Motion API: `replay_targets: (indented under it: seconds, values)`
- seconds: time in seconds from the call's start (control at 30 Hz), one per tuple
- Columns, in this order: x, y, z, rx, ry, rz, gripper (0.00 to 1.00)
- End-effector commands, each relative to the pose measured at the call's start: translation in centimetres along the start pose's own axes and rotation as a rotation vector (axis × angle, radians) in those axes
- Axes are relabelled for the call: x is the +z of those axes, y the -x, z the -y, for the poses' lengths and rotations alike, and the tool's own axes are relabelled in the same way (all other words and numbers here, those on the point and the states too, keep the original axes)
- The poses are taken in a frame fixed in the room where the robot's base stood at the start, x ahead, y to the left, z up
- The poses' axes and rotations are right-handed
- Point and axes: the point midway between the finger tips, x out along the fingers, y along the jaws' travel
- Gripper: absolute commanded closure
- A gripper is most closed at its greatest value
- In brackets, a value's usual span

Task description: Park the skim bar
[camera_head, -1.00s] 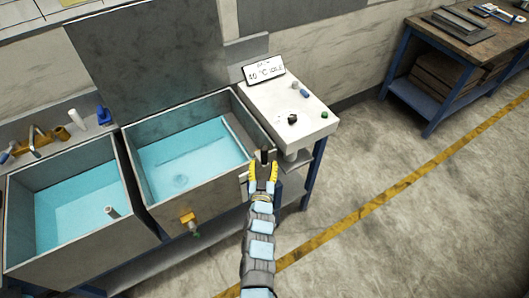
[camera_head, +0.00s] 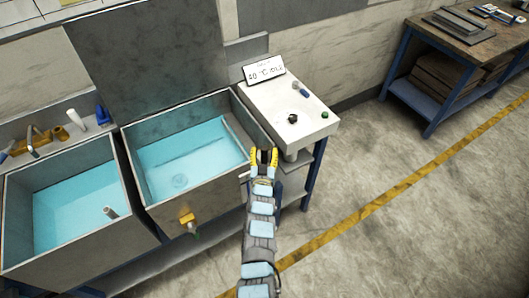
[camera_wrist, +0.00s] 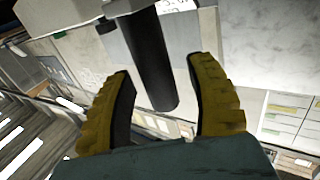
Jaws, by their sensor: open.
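A dark cylindrical handle (camera_wrist: 150,60) shows in the wrist view, running down from a grey edge at the top. It lies between the two yellow fingers of my gripper (camera_head: 263,152), with visible gaps on both sides. My gripper is open, at the right front corner of the right tank (camera_head: 197,198) in the head view. A pale grey bar (camera_head: 236,132) lies along the right side inside that tank, above the blue water. I cannot tell for certain whether the handle belongs to this bar, as my gripper covers the area between them.
A white control panel (camera_head: 318,120) with a display (camera_head: 264,70) stands just right of the tank. A left tank (camera_head: 75,187) also holds blue water. A yellow valve (camera_head: 187,218) sticks out in front. A workbench (camera_head: 462,40) is at the far right; the floor between is clear.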

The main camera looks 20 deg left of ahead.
Motion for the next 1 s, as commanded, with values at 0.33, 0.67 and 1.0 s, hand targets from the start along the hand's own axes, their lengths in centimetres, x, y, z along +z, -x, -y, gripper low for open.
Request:
replay_targets:
  seconds: [0.33, 0.67, 1.0]
  values:
    - [0.0, 0.0, 0.0, 0.0, 0.0, 0.0, 1.0]
    - [-0.3, 1.0, 1.2, 0.001, -0.002, 0.002, 1.0]
    - [-0.5, 4.6, 6.7, 0.002, -0.003, 0.006, 1.0]
